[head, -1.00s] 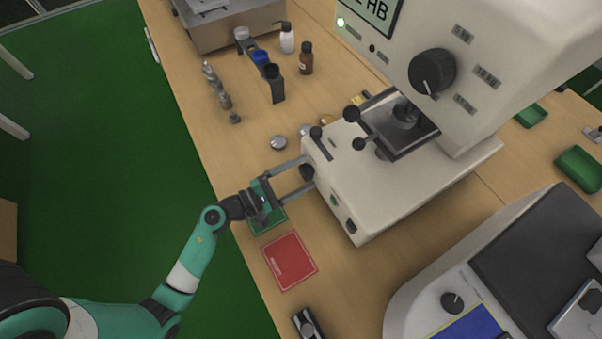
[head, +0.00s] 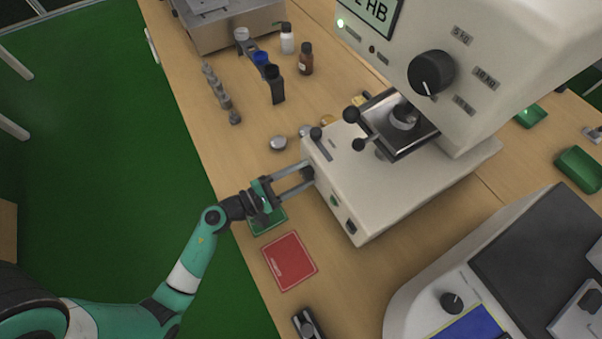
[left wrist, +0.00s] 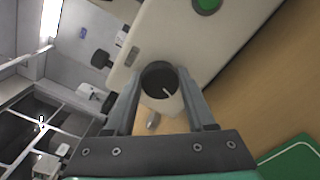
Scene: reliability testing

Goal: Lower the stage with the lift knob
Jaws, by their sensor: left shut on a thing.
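The white hardness tester (head: 390,190) stands on the wooden bench, with its dark square stage (head: 424,134) under the head. The dark round lift knob (head: 307,173) is on the left side of its base. My left gripper (head: 306,176) reaches in from the left, its two fingers on either side of the knob and shut on it. In the left wrist view the knob (left wrist: 160,80) sits between the fingertips and a pale mark shows on its face. My right gripper is not in view.
A green mat (head: 268,222) lies below my left wrist, and a red mat (head: 290,262) lies nearer. Bottles, weights and a dark holder stand farther back. Another white machine (head: 440,310) fills the lower right. The bench's left edge borders green floor.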

